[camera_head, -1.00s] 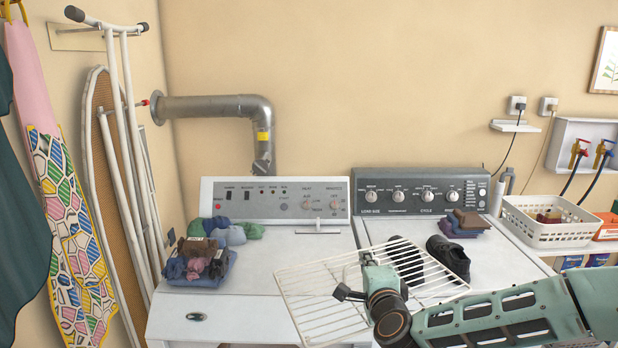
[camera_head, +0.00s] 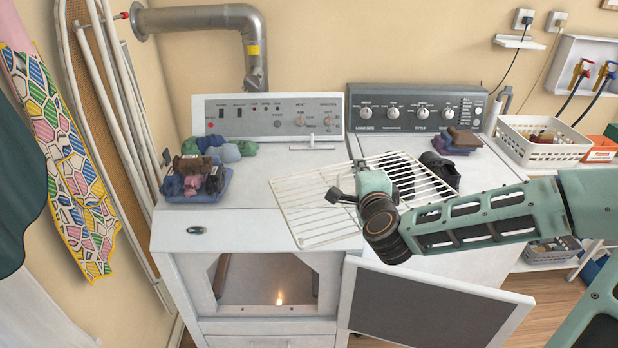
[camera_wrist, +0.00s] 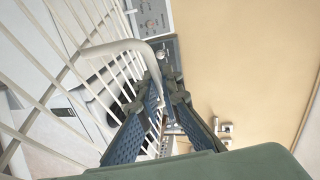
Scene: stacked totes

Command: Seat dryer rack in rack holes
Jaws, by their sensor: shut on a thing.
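The dryer rack (camera_head: 300,200), a white wire grid, is held tilted in the air above the fronts of the two machines. My gripper (camera_head: 345,194) is shut on the rack near its middle in the head view. In the wrist view my gripper's fingers (camera_wrist: 160,95) close around a thick white bent bar of the rack (camera_wrist: 115,47). The dryer (camera_head: 255,230) is the left machine, with its front opening (camera_head: 265,280) below the rack and a small glow inside. Its door (camera_head: 430,305) hangs open to the right. I cannot make out the rack holes.
Folded clothes (camera_head: 196,180) lie on the dryer's top left. Dark shoes (camera_head: 440,170) and folded cloths (camera_head: 458,140) sit on the right machine (camera_head: 470,220). A white basket (camera_head: 540,150) stands on the right shelf. The open door juts into the floor space in front.

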